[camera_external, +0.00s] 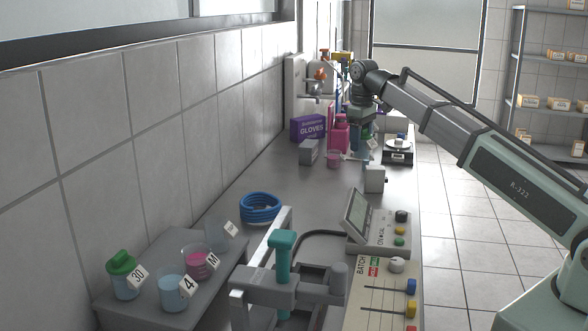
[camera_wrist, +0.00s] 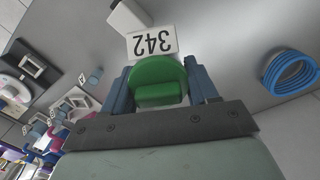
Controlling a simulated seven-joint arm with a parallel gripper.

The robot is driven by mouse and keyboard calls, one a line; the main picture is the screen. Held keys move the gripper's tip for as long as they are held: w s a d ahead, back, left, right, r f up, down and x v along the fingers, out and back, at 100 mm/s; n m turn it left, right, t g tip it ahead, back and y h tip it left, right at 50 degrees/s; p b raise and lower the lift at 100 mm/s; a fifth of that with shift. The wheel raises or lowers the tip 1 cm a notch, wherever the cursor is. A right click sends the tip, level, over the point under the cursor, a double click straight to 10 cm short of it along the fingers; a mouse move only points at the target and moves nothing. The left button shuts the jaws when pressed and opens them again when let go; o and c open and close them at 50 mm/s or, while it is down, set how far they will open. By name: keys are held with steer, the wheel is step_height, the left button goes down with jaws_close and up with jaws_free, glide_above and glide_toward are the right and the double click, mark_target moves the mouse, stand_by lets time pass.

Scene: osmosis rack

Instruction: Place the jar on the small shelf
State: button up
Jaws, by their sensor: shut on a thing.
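My gripper (camera_wrist: 160,82) is shut on a jar with a green lid (camera_wrist: 160,76) and a white label reading 342, held between its blue fingers. In the external view my gripper (camera_external: 362,124) is over the far part of the counter, beside a pink bottle. The held jar is small and partly hidden there; I cannot tell its height above the counter. A low grey shelf (camera_external: 170,238) stands at the front left, apart from my gripper. It bears a green-lidded jar (camera_external: 124,275) labelled 30 and several open beakers.
A blue coil (camera_external: 260,207) lies on the counter behind the low shelf. A clamp stand with a teal handle (camera_external: 283,258) and a control box (camera_external: 380,225) stand at the front. A purple glove box (camera_external: 309,128) is by the wall. The mid-counter has free room.

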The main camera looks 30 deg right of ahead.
steer(key=s+a+r+n, duration=0.1)
steer(key=a, duration=1.6)
steer(key=a+r+n, duration=0.1)
steer(key=a+r, duration=0.1)
steer(key=a, duration=1.6)
steer(key=shift+s, duration=0.35)
steer(key=shift+n, duration=0.8)
steer(key=s+a, duration=0.2)
steer(key=a, duration=0.3)
steer(key=s+a+r, duration=0.1)
steer(key=s+a, duration=0.1)
steer(key=a, duration=0.4)
steer(key=s+a, duration=0.2)
steer(key=a, duration=0.3)
steer(key=shift+s+a+r, duration=0.2)
steer(key=shift+r, duration=0.05)
steer(key=n, duration=0.1)
glide_above(155, 265)
steer(key=shift+f, duration=4.5)
steer(key=shift+f, duration=0.1)
steer(key=o, duration=1.1)
steer(key=shift+c, duration=0.2)
